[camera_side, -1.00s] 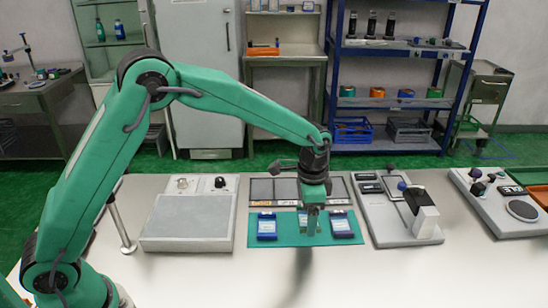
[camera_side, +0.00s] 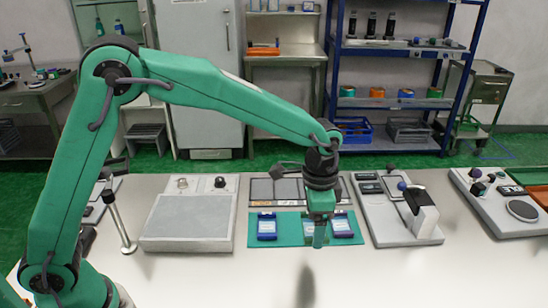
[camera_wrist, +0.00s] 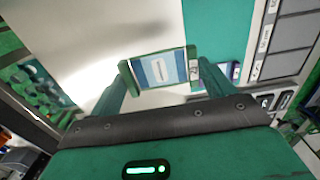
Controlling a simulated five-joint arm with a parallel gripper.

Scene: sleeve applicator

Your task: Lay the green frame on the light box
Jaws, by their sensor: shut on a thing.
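The green frame (camera_wrist: 160,68) has a pale blue and white middle. In the wrist view it sits between my fingertips, and my gripper (camera_wrist: 161,80) is shut on it, above the pale table. In the side view my gripper (camera_side: 319,242) is at the front edge of the teal mat, and the held frame cannot be made out there. The light box (camera_side: 188,217), a grey box with a pale flat panel and knobs at its back, stands left of the mat, apart from my gripper.
A blue frame (camera_side: 267,227) and a purple-blue frame (camera_side: 342,226) lie on the teal mat (camera_side: 289,239). A dark compartment tray (camera_side: 262,190) lies behind it. A grey device (camera_side: 398,225) stands to the right. A thin metal post (camera_side: 121,225) stands left of the light box. The front table is clear.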

